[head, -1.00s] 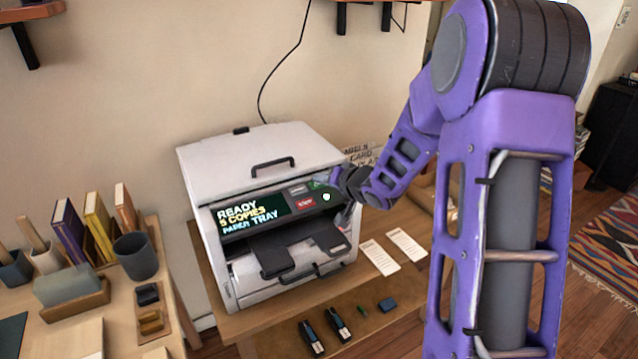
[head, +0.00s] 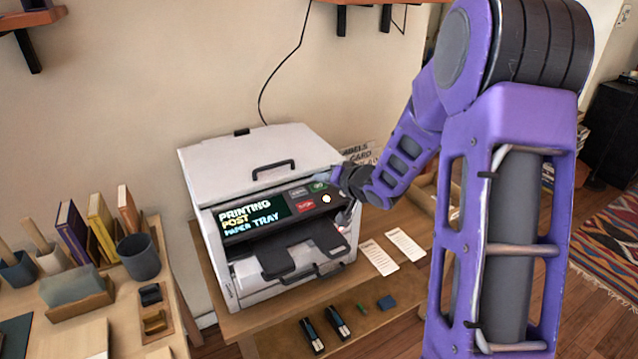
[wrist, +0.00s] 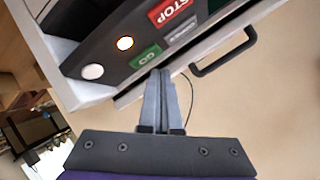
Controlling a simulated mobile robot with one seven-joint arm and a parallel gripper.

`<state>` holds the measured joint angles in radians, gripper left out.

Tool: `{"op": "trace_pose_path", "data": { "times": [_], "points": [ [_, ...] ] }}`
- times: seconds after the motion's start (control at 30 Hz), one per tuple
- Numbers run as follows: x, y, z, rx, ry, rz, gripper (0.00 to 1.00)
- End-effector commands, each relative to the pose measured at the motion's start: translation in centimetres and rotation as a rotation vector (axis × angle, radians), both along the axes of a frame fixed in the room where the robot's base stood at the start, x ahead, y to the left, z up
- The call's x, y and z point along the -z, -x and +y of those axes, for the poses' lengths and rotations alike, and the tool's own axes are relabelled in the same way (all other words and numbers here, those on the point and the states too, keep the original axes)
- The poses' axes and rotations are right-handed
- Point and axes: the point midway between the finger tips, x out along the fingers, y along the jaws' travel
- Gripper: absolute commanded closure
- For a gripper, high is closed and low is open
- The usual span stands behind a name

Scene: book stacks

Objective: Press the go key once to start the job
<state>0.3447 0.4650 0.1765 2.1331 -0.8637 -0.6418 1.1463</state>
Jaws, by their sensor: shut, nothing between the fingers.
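The printer (head: 262,165) stands on a wooden table, and its display (head: 253,217) reads PRINTING, POST, PAPER TRAY. The green go key (head: 318,187) is on the panel right of the display, above the red stop key (head: 305,205).
A white round button (wrist: 92,71) is at the panel's end. A dark handle (wrist: 224,54) sticks out from the lid. Two paper cards (head: 392,250) lie right of the printer. A side table with books is at left.

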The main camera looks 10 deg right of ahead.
Motion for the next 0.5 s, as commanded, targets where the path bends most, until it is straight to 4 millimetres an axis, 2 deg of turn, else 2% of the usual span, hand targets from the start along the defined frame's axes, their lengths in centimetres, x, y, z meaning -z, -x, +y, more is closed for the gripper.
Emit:
{"op": "trace_pose_path", "data": {
  "times": [0.03,0.1,0.5],
  "points": [
    [-1.1,0.1,-0.1,0.001,0.000,-0.001,1.00],
    [-1.8,0.3,-0.1,0.001,-0.001,0.000,1.00],
    [-4.8,1.4,-0.5,0.000,0.001,-0.003,1.00]
  ]
}}
